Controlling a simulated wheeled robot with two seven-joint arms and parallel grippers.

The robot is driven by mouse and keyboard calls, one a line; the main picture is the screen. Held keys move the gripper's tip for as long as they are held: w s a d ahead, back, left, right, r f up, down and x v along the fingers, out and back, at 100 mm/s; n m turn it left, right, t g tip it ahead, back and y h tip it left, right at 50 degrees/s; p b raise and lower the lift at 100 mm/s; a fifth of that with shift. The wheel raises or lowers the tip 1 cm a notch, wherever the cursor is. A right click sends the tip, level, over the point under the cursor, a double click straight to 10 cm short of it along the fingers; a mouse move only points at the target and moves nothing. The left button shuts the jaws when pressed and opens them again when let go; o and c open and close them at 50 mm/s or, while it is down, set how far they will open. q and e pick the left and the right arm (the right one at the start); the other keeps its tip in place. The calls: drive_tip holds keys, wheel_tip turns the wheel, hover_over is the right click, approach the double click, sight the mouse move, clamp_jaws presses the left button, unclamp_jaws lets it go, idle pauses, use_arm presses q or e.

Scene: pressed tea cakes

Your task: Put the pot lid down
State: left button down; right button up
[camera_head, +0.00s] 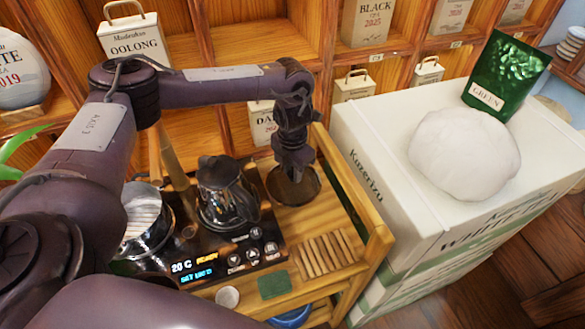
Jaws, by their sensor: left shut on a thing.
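My left gripper (292,168) points down over the right part of the wooden tea stand. It is shut on the pot lid (308,190), a round, dark-rimmed brownish disc directly below the fingers. The lid lies close to the wooden top, but I cannot tell whether it touches it. A shiny steel pot (160,238) stands at the left, partly hidden by my arm, and its top looks open. A black kettle (222,190) stands between the pot and the lid. My right gripper is not in view.
A black heater panel (245,252) with lit digits lies in front of the kettle. A slatted wooden piece (325,253), a green block (274,284) and a small white cup (228,297) are nearby. White boxes (400,200) with a green pouch (505,75) stand right.

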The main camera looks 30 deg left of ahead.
use_arm(q)
drive_tip(key=c, duration=1.1)
unclamp_jaws()
drive_tip(key=shift+c, duration=0.2)
drive_tip(key=shift+r, duration=0.45)
wheel_tip(320, 180, up, 11)
drive_tip(key=p, duration=0.1)
drive_tip(key=shift+r, duration=0.2)
